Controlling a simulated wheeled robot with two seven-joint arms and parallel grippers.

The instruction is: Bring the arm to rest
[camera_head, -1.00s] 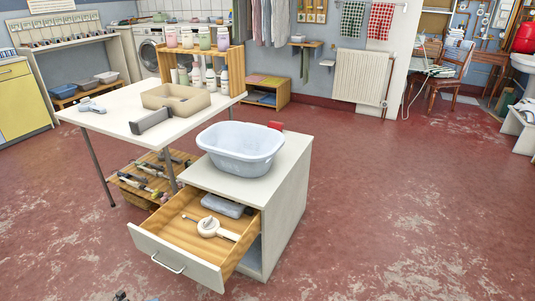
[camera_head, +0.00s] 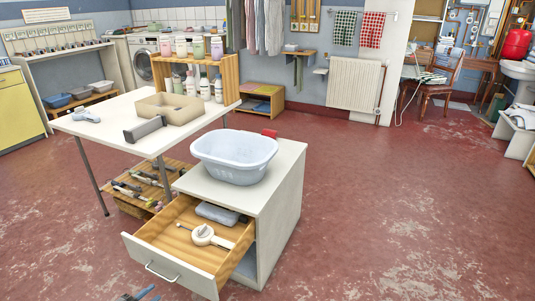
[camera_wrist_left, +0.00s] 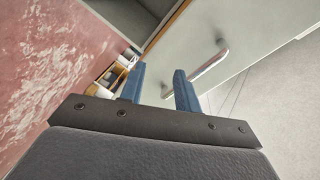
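My left gripper (camera_head: 138,294) shows only as blue fingertips at the bottom edge of the head view, in front of the drawer. In the left wrist view its two blue fingers (camera_wrist_left: 159,88) stand apart with nothing between them. The pale drawer front (camera_wrist_left: 190,45) and its metal handle (camera_wrist_left: 211,60) lie beyond the fingers, and the handle is not gripped. The white cabinet's drawer (camera_head: 175,258) is pulled open. It holds a white round tool with a handle (camera_head: 203,235) and a grey-blue flat item (camera_head: 217,213). My right gripper is not in view.
A pale blue basin (camera_head: 234,156) stands on the cabinet (camera_head: 283,185). The red floor (camera_head: 400,200) on the right is clear.

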